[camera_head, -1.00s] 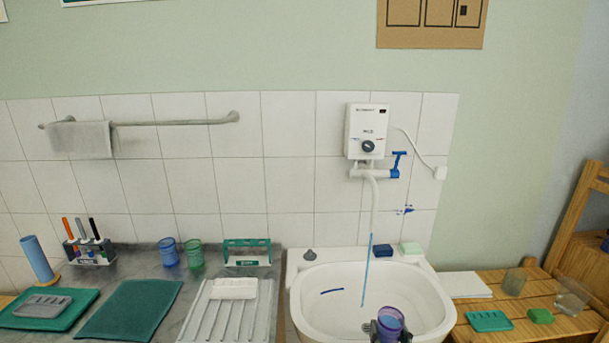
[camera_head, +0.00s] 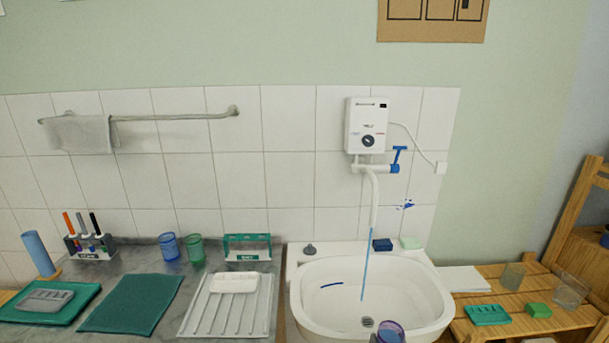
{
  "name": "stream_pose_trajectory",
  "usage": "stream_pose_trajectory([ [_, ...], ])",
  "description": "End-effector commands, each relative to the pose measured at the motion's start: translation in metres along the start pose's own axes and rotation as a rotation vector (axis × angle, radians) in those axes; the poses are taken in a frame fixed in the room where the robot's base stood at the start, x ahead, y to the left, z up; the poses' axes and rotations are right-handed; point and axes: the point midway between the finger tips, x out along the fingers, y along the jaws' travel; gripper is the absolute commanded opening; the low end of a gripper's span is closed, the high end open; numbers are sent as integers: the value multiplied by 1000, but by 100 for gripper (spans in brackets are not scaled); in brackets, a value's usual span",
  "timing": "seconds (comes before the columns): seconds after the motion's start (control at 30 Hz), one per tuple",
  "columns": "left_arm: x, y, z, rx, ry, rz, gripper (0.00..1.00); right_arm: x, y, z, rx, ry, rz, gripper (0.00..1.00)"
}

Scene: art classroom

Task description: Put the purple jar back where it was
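The purple jar (camera_head: 391,333) shows at the bottom edge of the head view, over the front of the white sink (camera_head: 436,300). Only its upper part is in view, with its open mouth facing up. A dark bit of my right gripper (camera_head: 375,339) shows at the jar's left side; the rest is below the picture. The earlier frame shows dark fingers on both sides of the jar. My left gripper is not in view. A blue jar (camera_head: 169,247) and a green jar (camera_head: 195,250) stand side by side on the grey counter, left of the sink.
A thin blue stream (camera_head: 366,265) runs from the spout into the sink. A ribbed drainer (camera_head: 228,312) with a white dish, a green mat (camera_head: 131,303) and a marker holder (camera_head: 91,250) are on the counter. Glasses and soap stand on the wooden slatted bench (camera_head: 500,325).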

Motion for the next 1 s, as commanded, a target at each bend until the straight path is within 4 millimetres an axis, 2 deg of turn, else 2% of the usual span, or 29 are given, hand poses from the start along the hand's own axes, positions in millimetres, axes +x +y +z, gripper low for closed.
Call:
stream_pose_trajectory([
  [0.47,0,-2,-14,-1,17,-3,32,0,0,1,-2,-3,0,31],
  [0.73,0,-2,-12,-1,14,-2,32,0,0,1,-1,-2,-1,31],
  [1.0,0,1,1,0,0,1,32,1,0,1,0,-2,1,31],
])
